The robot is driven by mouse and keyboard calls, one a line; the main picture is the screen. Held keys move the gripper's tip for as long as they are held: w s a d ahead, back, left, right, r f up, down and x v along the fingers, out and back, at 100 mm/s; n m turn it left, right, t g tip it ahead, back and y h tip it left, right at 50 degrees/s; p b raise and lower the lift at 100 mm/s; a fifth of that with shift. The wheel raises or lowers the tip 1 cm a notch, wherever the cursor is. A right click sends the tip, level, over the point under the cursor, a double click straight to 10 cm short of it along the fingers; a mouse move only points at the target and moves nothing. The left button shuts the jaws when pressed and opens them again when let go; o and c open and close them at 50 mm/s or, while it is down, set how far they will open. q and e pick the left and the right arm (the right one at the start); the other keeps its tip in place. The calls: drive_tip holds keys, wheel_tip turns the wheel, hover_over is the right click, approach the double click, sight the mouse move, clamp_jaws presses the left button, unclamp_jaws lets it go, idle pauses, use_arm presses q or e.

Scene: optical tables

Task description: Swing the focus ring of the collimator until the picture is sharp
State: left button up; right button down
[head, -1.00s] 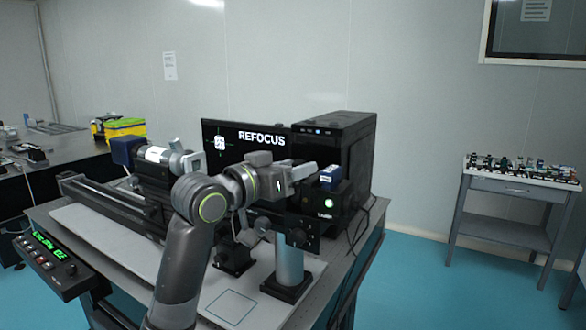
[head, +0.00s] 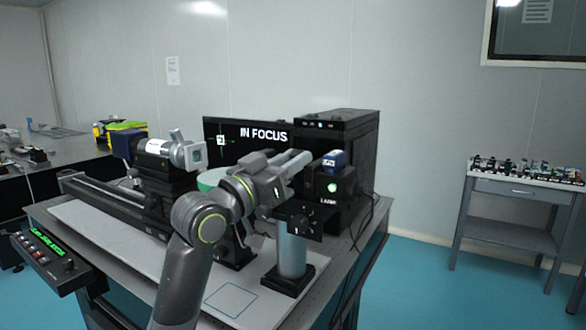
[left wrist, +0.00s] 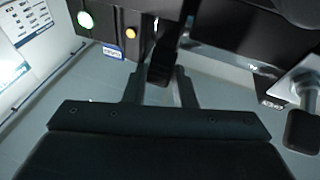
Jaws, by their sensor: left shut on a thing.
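The screen (head: 272,134) at the back of the bench reads "IN FOCUS" and shows a small, crisp white pattern on a green cross. My left gripper (head: 302,162) is in front of the screen's right side, near the lamp box. In the left wrist view its two grey fingers (left wrist: 161,88) are shut on a dark lever (left wrist: 160,68), which I take to be the focus ring's lever. My gripper and forearm hide most of the collimator and its ring in the head view. My right gripper is not in view.
The lamp box (head: 326,187) with a lit green light stands right beside the gripper. A side table (head: 520,190) is at right.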

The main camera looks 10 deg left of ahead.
use_arm(q)
drive_tip(key=o, duration=0.7)
drive_tip(key=shift+c, duration=0.2)
drive_tip(key=o, duration=0.3)
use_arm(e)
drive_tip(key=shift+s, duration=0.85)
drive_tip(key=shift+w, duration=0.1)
use_arm(q)
drive_tip(key=shift+b+v, duration=0.6)
drive_tip(key=shift+v, duration=8.1)
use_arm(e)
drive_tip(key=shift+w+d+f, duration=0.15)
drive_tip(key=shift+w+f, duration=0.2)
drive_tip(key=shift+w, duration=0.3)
use_arm(q)
drive_tip(key=shift+f, duration=0.1)
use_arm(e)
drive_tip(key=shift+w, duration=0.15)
